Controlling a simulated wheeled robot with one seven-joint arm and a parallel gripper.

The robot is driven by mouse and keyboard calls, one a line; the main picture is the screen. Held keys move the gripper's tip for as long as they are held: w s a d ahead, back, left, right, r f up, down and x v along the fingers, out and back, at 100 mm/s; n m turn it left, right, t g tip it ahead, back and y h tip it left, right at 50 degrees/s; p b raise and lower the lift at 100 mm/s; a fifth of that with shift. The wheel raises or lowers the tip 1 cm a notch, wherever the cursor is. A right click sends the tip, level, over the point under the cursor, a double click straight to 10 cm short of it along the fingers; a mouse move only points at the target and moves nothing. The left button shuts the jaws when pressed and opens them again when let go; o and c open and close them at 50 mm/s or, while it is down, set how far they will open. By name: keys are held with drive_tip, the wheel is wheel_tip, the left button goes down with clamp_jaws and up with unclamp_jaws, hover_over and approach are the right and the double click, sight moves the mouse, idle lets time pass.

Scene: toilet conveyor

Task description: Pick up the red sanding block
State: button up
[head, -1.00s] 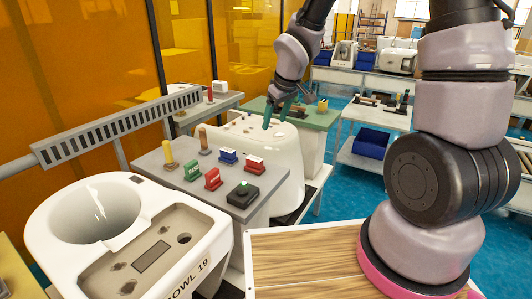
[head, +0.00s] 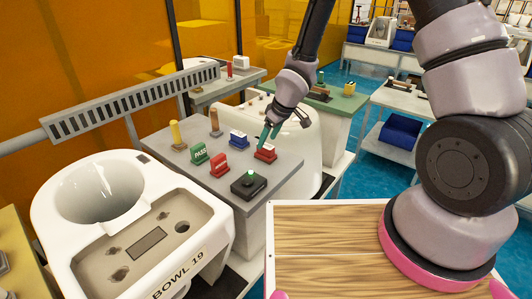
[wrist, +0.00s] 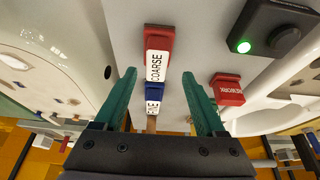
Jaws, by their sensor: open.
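The red sanding block (head: 265,154), with a white label reading COARSE, sits on the grey bench top (head: 275,176) near its right edge. It also shows in the wrist view (wrist: 157,46), top centre, lined up with the gap between my fingers. My gripper (head: 270,133) has green fingers, is open and empty, and is just above the block. In the wrist view the fingertips (wrist: 159,76) stand apart on either side, with the blue block (wrist: 154,93) seen between them. Whether the fingers touch the red block cannot be told.
A red REWORK stamp (head: 219,164), a green PASS stamp (head: 199,153) and a black button box with a green light (head: 248,184) stand nearby. The blue block (head: 238,138) is just left of my gripper. A white toilet bowl (head: 60,215) is at the left front.

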sight(266, 145)
drive_tip(key=x, duration=0.5)
drive_tip(key=shift+w+d, duration=0.15)
drive_tip(key=shift+d, duration=0.1)
clamp_jaws()
drive_tip(key=shift+r, duration=0.1)
wheel_tip(266, 145, up, 10)
drive_tip(key=shift+f, duration=0.1)
